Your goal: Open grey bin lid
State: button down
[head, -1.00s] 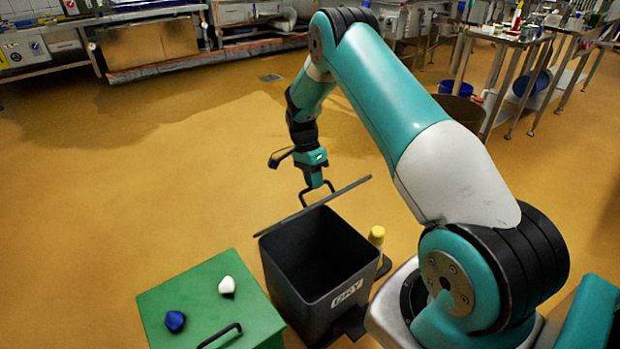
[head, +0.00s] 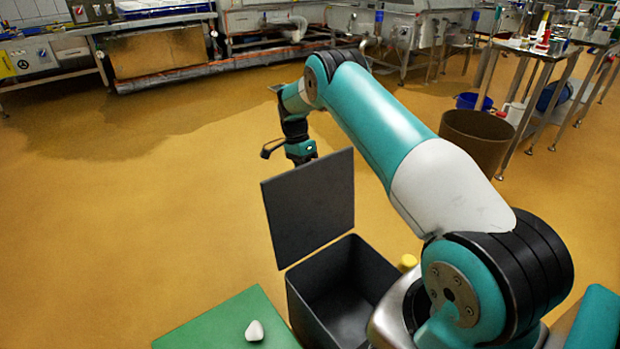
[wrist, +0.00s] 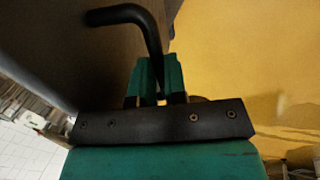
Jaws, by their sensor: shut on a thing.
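The grey bin (head: 340,290) stands on the floor with its top uncovered, and its dark inside shows. Its lid (head: 312,207) is tilted up steeply at the far side of the bin. My gripper is behind the lid in the head view, so its fingertips are hidden there. In the wrist view my gripper (wrist: 160,98) is shut on the black lid handle (wrist: 150,32), a bent bar. The dark underside or face of the lid fills the upper left of the wrist view.
A green lidded box (head: 225,325) with a white lump (head: 254,331) on it stands left of the bin. A yellow object (head: 408,262) is right of the bin. A brown tub (head: 475,140) stands by the tables. The floor at left is clear.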

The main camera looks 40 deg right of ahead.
jog(key=shift+w+f, duration=0.5)
jog(key=shift+f, duration=0.1)
jog(key=c, duration=1.2)
grip_release()
jog(key=shift+w, duration=0.15)
jog(key=shift+o, duration=0.2)
jog(key=shift+r, duration=0.1)
jog(key=p+v, duration=0.5)
jog(key=v, duration=0.2)
jog(key=shift+r+p, duration=0.2)
jog(key=shift+p, duration=0.1)
